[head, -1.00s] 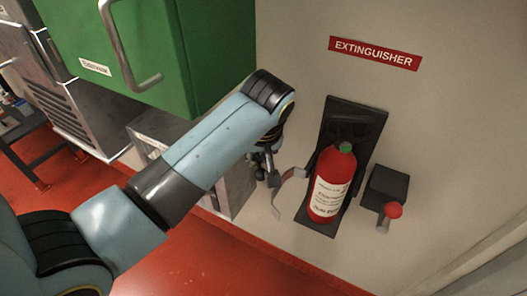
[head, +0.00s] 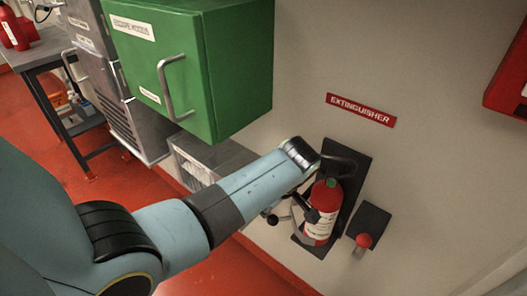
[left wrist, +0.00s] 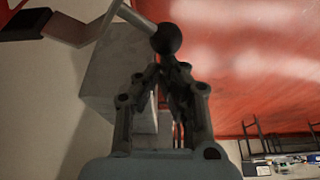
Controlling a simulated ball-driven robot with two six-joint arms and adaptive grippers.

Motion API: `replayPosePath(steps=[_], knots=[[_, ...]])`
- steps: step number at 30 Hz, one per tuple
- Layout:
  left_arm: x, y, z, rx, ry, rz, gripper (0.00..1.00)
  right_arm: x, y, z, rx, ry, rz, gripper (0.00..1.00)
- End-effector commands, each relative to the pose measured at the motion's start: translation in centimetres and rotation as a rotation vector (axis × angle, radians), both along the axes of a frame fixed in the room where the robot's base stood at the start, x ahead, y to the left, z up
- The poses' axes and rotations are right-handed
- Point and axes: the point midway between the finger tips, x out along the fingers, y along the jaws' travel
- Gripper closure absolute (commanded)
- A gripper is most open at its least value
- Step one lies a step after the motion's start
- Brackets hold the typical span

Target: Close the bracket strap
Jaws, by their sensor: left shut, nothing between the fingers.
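The red extinguisher (head: 322,205) with a green top stands in its black wall bracket (head: 352,185). The bracket strap (left wrist: 105,22) shows in the left wrist view as a grey metal piece, with a black ball (left wrist: 166,38) at its right end. In the head view, a grey and black piece (head: 313,214) lies in front of the bottle; I cannot tell whether the strap is latched. My left gripper (left wrist: 168,70) is shut and empty, its fingertips close below the black ball. In the head view my arm mostly hides it left of the bottle. My right gripper is not in view.
A black wall box with a red knob (head: 364,240) sits right of the bracket. A green cabinet (head: 235,75) hangs above my arm. A grey box (head: 205,160) is left of the bracket. A red case (head: 510,75) is at the right edge.

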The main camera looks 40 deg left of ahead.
Motion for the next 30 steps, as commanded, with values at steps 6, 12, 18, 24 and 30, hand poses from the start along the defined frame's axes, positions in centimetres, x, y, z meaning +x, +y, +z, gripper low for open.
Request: replayPosePath(steps=[6, 12, 18, 24, 30], knots=[[-0.7, -2.1, 0.0, -0.002, 0.001, 0.204, 1.00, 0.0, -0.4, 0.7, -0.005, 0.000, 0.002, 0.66], [-1.0, -3.9, 0.0, -0.002, 0.001, 0.379, 1.00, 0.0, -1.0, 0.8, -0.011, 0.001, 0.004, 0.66], [-1.0, -5.3, 0.0, -0.001, 0.002, 0.519, 1.00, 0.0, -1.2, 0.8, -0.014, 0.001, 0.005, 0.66], [-0.9, -6.2, 0.0, -0.002, 0.000, 0.544, 1.00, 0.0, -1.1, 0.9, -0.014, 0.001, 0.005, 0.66], [-0.8, -6.7, 0.0, -0.002, 0.000, 0.543, 1.00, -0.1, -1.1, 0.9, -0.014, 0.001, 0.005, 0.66]])
